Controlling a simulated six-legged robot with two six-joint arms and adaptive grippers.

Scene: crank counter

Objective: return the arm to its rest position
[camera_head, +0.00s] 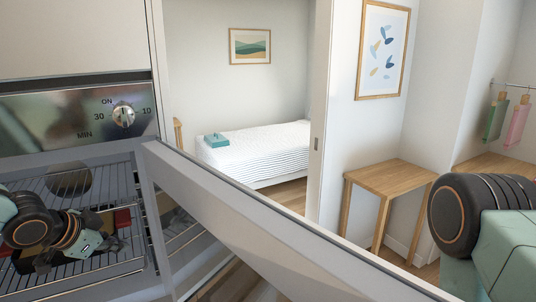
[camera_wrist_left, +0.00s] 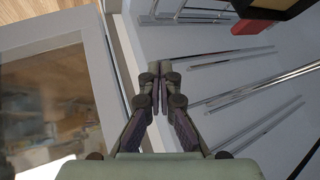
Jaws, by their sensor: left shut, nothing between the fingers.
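My left arm comes in from the left, and its left gripper (camera_head: 112,243) is over the wire rack (camera_head: 75,274) inside the open oven. In the left wrist view the left gripper (camera_wrist_left: 158,75) has its fingers together, with nothing between them. The fingers are beside the light frame edge between the glass door panel and the rack rods. At the right edge of the head view is a joint of my right arm (camera_head: 462,212); its gripper is out of view.
The oven door (camera_head: 265,225) hangs open across the lower middle. A red object (camera_wrist_left: 250,27) lies near the rack, partly hidden in the head view. The control panel with a knob (camera_head: 124,116) is above. A wooden side table (camera_head: 390,176) and bed (camera_head: 258,150) are farther back.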

